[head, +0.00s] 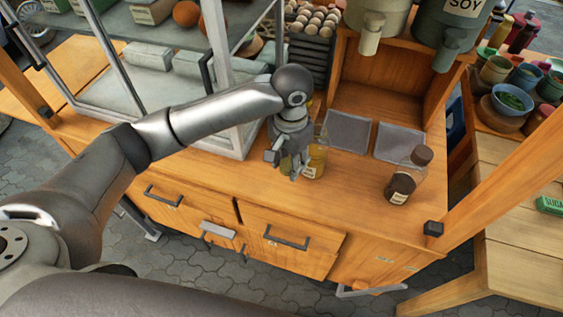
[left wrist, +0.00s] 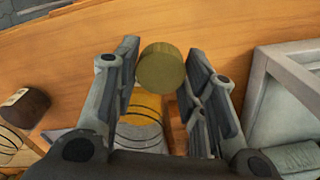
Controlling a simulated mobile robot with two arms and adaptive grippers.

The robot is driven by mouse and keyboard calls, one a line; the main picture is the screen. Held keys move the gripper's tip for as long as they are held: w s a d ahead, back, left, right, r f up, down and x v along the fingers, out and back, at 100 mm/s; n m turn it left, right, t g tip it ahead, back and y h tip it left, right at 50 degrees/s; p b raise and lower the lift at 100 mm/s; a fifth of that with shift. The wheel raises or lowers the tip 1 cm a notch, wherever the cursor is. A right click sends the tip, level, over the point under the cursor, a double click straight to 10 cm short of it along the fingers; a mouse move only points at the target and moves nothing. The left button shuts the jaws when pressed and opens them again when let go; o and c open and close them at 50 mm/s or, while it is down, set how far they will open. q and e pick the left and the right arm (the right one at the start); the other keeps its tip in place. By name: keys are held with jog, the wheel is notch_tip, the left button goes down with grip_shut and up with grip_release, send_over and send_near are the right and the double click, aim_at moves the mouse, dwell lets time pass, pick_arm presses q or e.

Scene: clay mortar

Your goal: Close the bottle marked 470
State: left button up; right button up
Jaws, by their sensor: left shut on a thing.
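My left gripper (head: 292,172) is over the wooden counter, with its fingers in front of an amber glass bottle (head: 317,163). In the left wrist view, my left gripper (left wrist: 160,75) is shut on a round olive-gold lid (left wrist: 160,67) between its fingertips. A yellow, lined shape (left wrist: 142,106), seemingly the amber bottle, shows between the fingers. I cannot tell whether the lid touches it. A second bottle (head: 408,178), with a dark brown lid and pale label, stands to the right. No 470 mark is readable. My right gripper is out of view.
Two grey square mats (head: 348,131) lie behind the bottles. A glass-walled case (head: 240,120) stands close at left. Dispensers (head: 452,30) hang above at the back. The counter (head: 352,205) is clear between the two bottles.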

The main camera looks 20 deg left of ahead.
pick_arm(q)
jog(key=s+d+r, duration=0.3)
jog(key=s+d, duration=0.3)
jog(key=shift+s+r+b, duration=0.2)
jog(key=shift+r+b, duration=0.2)
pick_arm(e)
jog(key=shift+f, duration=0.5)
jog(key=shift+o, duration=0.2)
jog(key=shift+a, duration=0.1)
